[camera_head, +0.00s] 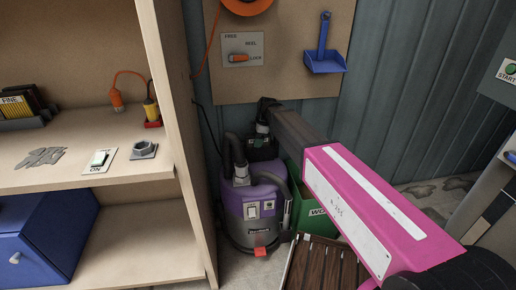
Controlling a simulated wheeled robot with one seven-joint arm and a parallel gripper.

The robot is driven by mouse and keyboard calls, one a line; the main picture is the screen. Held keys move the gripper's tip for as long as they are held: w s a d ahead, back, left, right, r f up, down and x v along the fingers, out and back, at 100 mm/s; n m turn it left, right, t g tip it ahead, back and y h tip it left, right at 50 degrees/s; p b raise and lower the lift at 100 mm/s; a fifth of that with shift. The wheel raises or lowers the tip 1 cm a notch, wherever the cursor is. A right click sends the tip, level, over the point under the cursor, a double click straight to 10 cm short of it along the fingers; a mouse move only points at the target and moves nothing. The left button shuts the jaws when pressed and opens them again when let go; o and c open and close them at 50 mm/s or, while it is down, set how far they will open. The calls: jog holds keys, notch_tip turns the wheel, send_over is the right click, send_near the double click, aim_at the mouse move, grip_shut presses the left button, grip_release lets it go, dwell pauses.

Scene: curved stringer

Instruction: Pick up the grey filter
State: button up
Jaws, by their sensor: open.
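No thing in view is plainly the grey filter. A flat, ragged grey piece (40,157) lies on the left shelf, and a grey six-sided part (144,148) sits on a small plate to its right; I cannot tell whether either is the filter. A holder marked FINE (14,108) with dark upright slabs stands at the shelf's left. My gripper (262,129) is small and dark at the far end of my arm, above the grey and purple vacuum (236,212). It is open, well right of the shelf; its fingertips are hard to make out.
The wooden shelf unit (120,172) has a tall side panel between the shelf and the vacuum. A blue box (45,240) is on its lower level. A green bin (318,212) and a slatted brown surface (325,265) are near the vacuum.

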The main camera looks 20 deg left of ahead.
dwell(0.4)
jog(key=shift+f, duration=0.1)
jog(key=c, duration=1.1)
notch_tip(320, 180, up, 18)
jog(key=shift+r, duration=0.15)
